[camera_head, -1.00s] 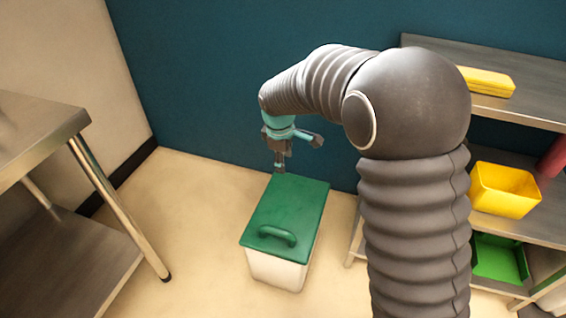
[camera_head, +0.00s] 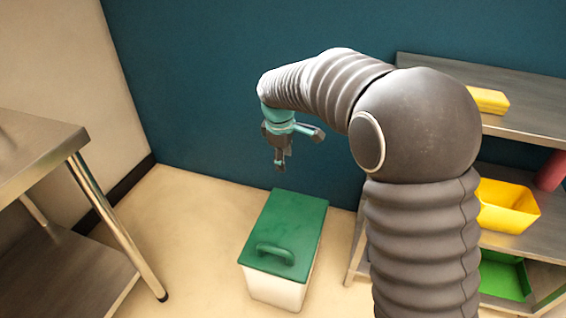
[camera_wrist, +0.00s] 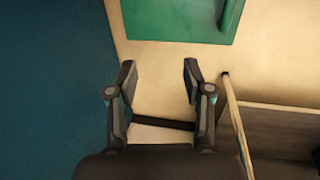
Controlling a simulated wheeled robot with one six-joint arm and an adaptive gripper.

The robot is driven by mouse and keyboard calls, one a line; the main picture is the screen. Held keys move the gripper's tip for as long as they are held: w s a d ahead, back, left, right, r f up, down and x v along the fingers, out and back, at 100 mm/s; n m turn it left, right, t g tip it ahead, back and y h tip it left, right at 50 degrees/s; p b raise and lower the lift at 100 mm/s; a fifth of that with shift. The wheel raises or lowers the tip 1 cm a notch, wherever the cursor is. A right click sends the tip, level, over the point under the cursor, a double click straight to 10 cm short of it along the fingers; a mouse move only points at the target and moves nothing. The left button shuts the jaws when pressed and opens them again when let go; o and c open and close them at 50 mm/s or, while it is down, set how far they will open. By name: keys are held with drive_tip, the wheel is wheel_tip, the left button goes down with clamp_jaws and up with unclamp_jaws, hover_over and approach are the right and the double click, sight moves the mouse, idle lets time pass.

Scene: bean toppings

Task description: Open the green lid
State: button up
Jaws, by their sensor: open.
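The green lid (camera_head: 291,222) lies flat and closed on a white bin (camera_head: 273,287) on the floor. Its green handle (camera_head: 275,254) is at the near end in the head view. My gripper (camera_head: 280,168) points down above and behind the lid's far end, apart from it. In the wrist view, my gripper (camera_wrist: 159,78) is open with nothing between the fingers. The lid (camera_wrist: 178,18) shows there at the top, beyond the fingertips, with part of its handle (camera_wrist: 232,12) at the lid's right side.
A metal table (camera_head: 45,150) stands at the left. A metal shelf (camera_head: 520,105) at the right holds a yellow box (camera_head: 488,100), a yellow bin (camera_head: 508,207) and a green bin (camera_head: 505,280). A blue wall is close behind. Floor left of the white bin is clear.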

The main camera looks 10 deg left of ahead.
drive_tip(key=shift+w+r, duration=0.2)
drive_tip(key=shift+r, duration=0.35)
drive_tip(key=shift+w+r, duration=0.15)
drive_tip(key=shift+r, duration=0.4)
